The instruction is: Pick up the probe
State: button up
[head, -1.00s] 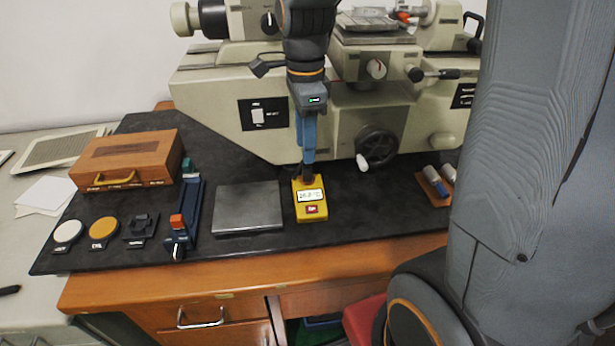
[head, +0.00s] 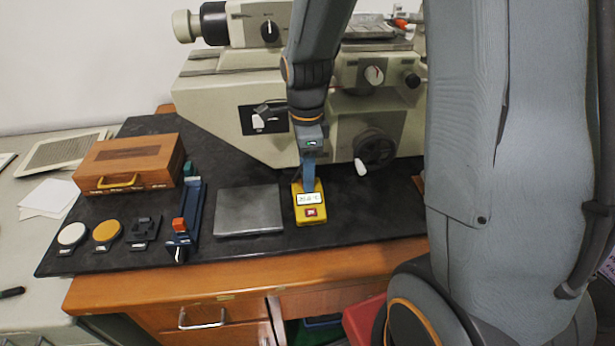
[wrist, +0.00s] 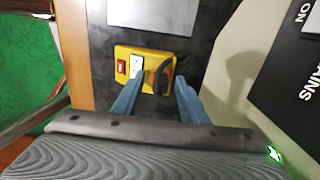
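A yellow device (head: 311,213) with a small lit display and a red button lies on the dark mat, right of the grey metal plate. It also shows in the wrist view (wrist: 122,55). A dark, slim piece, which looks like the probe (wrist: 161,72), sits at the device's far end. My gripper (head: 308,187) points down over that end. In the wrist view its two blue fingers (wrist: 158,88) are apart, one on each side of the dark piece, with gaps showing. In the head view the fingers hide the probe.
The grey plate (head: 249,211) lies close on the left, with a blue fixture (head: 186,218) beyond it. A large beige machine (head: 225,110) with a handwheel (head: 374,149) stands close behind. A wooden case (head: 130,160) and several small discs lie farther left.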

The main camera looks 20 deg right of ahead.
jog(key=c, duration=0.9)
